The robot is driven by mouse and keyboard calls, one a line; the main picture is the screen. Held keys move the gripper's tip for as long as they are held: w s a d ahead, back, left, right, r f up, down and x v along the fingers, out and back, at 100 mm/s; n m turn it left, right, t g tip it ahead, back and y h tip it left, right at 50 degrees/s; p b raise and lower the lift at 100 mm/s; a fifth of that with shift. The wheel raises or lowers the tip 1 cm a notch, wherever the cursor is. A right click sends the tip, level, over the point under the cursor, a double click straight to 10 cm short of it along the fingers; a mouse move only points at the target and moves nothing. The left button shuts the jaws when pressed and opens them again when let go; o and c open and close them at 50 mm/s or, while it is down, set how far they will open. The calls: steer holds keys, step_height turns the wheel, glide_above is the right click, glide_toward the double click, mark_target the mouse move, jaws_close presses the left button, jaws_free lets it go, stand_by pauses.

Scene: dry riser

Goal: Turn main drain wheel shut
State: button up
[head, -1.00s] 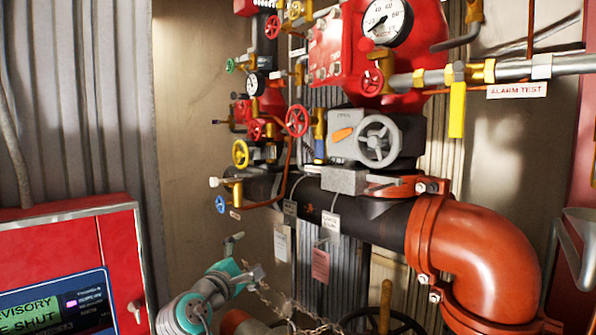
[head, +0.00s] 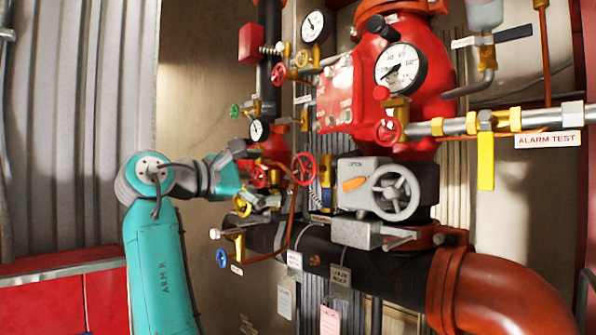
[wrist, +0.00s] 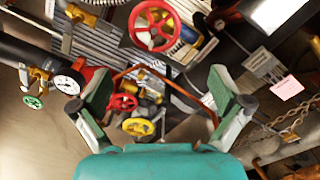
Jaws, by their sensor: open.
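A yellow handwheel (head: 241,206) sits low in the pipe cluster, left of a red handwheel (head: 304,169). In the wrist view the yellow wheel (wrist: 137,127) lies between my fingers, below a small red wheel (wrist: 123,103). A larger red wheel (wrist: 153,25) is beyond the fingertips. No readable label shows which wheel is the main drain. My gripper (head: 252,176) is at the left of the cluster, and its fingers are spread wide in the wrist view (wrist: 160,85). They hold nothing; contact cannot be told.
A grey valve handwheel (head: 395,193) is on a box to the right. A blue wheel (head: 221,258) is below the cluster. A black pipe (head: 370,265) with hanging tags runs to an orange elbow (head: 500,300). A chain (wrist: 285,125) shows at right in the wrist view.

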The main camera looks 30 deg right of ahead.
mark_target(301, 170)
steer(key=x, duration=0.7)
steer(key=r+x, duration=0.1)
steer(key=x, duration=0.2)
steer(key=shift+s+d, duration=0.2)
steer(key=shift+d, duration=0.2)
steer(key=c, duration=1.1)
